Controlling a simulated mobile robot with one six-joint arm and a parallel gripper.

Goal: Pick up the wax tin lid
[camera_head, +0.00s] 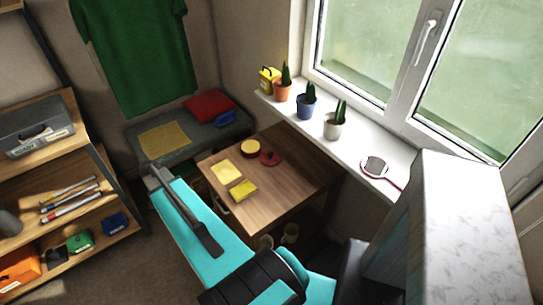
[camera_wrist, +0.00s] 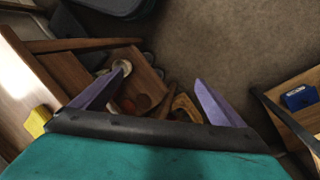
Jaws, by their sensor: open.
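A flat red round lid (camera_head: 270,158) with a small knob, which looks like the wax tin lid, lies on the wooden table. Beside it is a round tin (camera_head: 250,148) with a yellow top and red side. My gripper (camera_head: 180,208) is open and empty, to the left of and nearer than the table in the head view. In the wrist view its two purple fingers (camera_wrist: 160,78) are spread wide, with floor and an open drawer beyond them. I cannot make out the lid on the tabletop in the wrist view.
A yellow note (camera_head: 225,172) and a yellow block (camera_head: 243,189) lie on the table near my gripper. The sill behind holds potted cacti (camera_head: 306,105) and a hand mirror (camera_head: 375,167). An open drawer (camera_wrist: 150,80) juts out with small items. Shelves (camera_head: 80,190) stand left.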

